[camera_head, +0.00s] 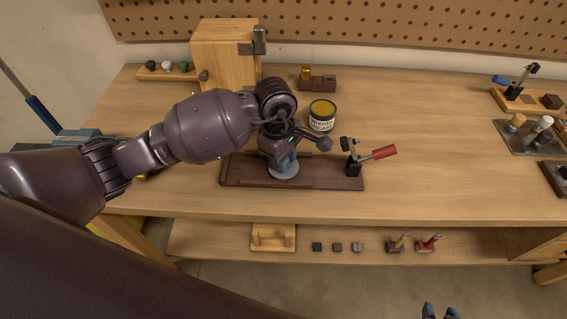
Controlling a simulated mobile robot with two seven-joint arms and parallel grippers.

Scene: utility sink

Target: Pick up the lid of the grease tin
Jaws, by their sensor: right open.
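The grease tin (322,117) is a dark can with a pale lettered label, upright on the bench just right of my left gripper. Its round top looks golden-yellow; I cannot tell grease from a cover. A pale blue-grey disc (283,173), which looks like a lid, is at the dark wooden board (325,182), directly below my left gripper (288,166). The gripper points down with its blue fingers at the disc; its wrist hides much of them, so their grip is unclear. My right gripper (440,312) shows only its blue fingertips, apart and empty, at the bottom edge.
A red-handled toggle clamp (370,155) stands at the board's right end. A wooden box (226,52) and a dark block with a yellow piece (317,82) are behind. A lower shelf (375,235) holds small blocks.

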